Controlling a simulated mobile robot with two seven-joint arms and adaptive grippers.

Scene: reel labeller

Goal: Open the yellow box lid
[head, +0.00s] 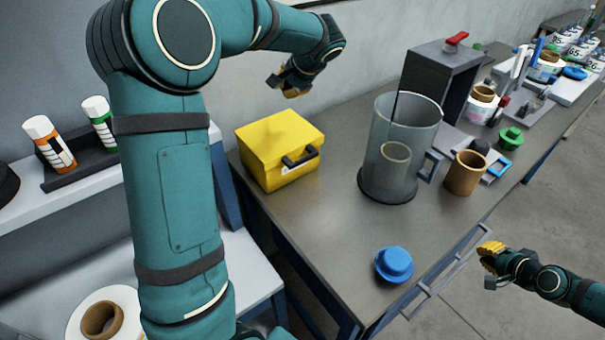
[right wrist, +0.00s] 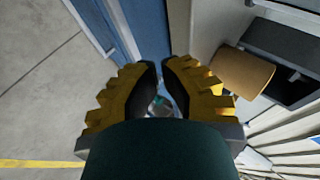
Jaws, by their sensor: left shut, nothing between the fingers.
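The yellow box (head: 280,150) stands on the far left end of the dark workbench, its lid (head: 280,130) down. A black handle (head: 301,158) is on its front right side. My left gripper (head: 289,90) is shut and empty, above and behind the box, apart from it; its fingertips are small and partly hidden. My right gripper (head: 487,251) is far from the box, out over the floor beyond the bench's front edge. Its yellow fingers also show in the right wrist view (right wrist: 161,72), close together with a narrow gap and nothing clearly held.
A clear cylinder (head: 375,140) with a ring inside stands right of the box. A brown roll (head: 465,173), a blue knobbed part (head: 394,265) and a grey machine (head: 440,85) share the bench (head: 310,230). A shelf with glue bottles (head: 48,143) is at left.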

